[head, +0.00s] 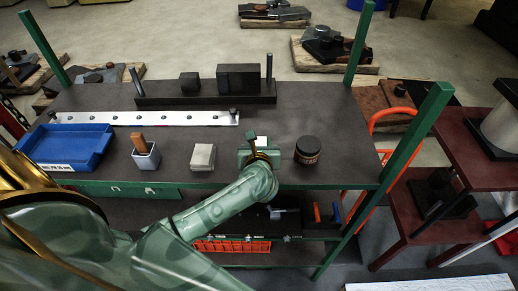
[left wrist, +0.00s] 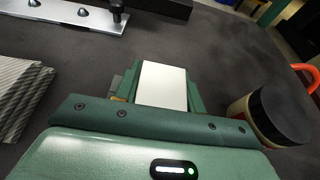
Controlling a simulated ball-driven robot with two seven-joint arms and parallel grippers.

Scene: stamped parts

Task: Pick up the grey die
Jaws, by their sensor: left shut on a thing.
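My left gripper (head: 259,153) is over the dark workbench, between a stack of grey plates and a round black-lidded jar. It is shut on a small block with a pale, flat top, which I take to be the grey die (left wrist: 163,84). In the left wrist view the die sits between the two green fingers, its pale face showing; its sides are mostly hidden by the fingers. The pale top also shows in the head view (head: 262,141). I cannot tell whether the die touches the bench. My right gripper is not in view.
The grey stack (head: 202,156) stands left of the gripper, the jar (head: 308,150) right. Further left are a grey cup (head: 146,158) holding a brown block and a blue tray (head: 68,146). Behind lie a pale strip with studs (head: 150,118) and a dark fixture (head: 205,99). Green posts (head: 412,135) edge the bench.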

